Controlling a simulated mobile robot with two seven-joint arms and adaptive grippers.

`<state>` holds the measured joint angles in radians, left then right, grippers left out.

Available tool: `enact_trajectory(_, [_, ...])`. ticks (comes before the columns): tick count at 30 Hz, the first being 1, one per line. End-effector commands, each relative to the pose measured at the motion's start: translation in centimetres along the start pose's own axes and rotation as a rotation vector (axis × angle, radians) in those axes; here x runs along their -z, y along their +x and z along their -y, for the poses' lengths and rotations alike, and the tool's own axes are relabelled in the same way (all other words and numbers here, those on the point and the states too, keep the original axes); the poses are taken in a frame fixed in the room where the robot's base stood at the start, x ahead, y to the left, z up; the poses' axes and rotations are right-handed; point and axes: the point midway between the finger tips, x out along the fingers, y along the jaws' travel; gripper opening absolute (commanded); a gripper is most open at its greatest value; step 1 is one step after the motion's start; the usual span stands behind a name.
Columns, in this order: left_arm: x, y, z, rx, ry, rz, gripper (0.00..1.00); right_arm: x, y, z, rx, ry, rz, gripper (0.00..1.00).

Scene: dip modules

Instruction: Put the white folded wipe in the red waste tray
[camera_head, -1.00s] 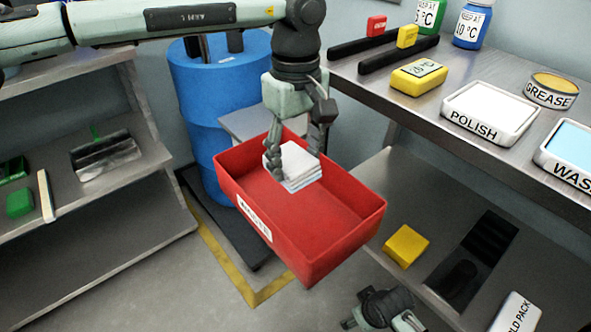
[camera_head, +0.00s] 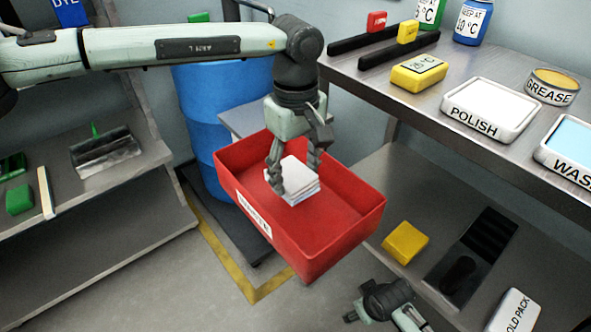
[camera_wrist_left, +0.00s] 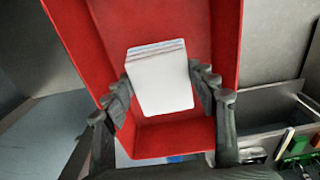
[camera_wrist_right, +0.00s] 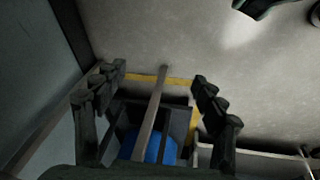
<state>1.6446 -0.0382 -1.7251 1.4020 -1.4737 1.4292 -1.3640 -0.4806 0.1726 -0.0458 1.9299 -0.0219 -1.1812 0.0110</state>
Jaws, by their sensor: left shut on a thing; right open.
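The white folded wipe (camera_head: 298,182) is a small layered stack. My left gripper (camera_head: 294,170) is shut on it, with a finger on each side, and holds it within the walls of the red waste tray (camera_head: 335,235). In the left wrist view the wipe (camera_wrist_left: 160,85) sits between the two fingers (camera_wrist_left: 163,88), with the red tray (camera_wrist_left: 215,30) around it. I cannot tell whether the wipe touches the tray floor. My right gripper (camera_head: 385,305) is low at the bottom of the head view; the right wrist view shows its fingers (camera_wrist_right: 160,90) apart and empty.
A blue drum (camera_head: 210,110) stands behind the tray. The right shelving holds a polish tray (camera_head: 490,110), a grease tin (camera_head: 552,87) and a yellow block (camera_head: 405,242). The left shelf holds a dustpan (camera_head: 105,150). Clear floor (camera_head: 215,295) lies in front.

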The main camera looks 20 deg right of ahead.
Motion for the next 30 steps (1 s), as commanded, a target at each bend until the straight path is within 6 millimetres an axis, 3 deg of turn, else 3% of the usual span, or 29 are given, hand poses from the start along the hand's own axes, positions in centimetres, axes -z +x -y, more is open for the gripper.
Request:
enact_trajectory(21, [0.0, 0.7, 0.0, 0.0, 0.0, 0.0, 0.31, 0.1, -2.0, -0.3, -0.011, -0.004, -0.003, 0.71])
enact_trajectory(22, [0.0, 0.7, 0.0, 0.0, 0.0, 0.0, 0.6, 0.1, -2.0, -0.3, -0.011, -0.004, -0.002, 0.71])
enact_trajectory(26, [0.0, 0.7, 0.0, 0.0, 0.0, 0.0, 0.76, -0.1, -1.9, -0.3, -0.011, -0.004, 0.001, 0.71])
enact_trajectory(30, [0.0, 0.7, 0.0, 0.0, 0.0, 0.0, 0.78, -0.2, -1.8, -0.3, -0.01, -0.005, 0.004, 0.71])
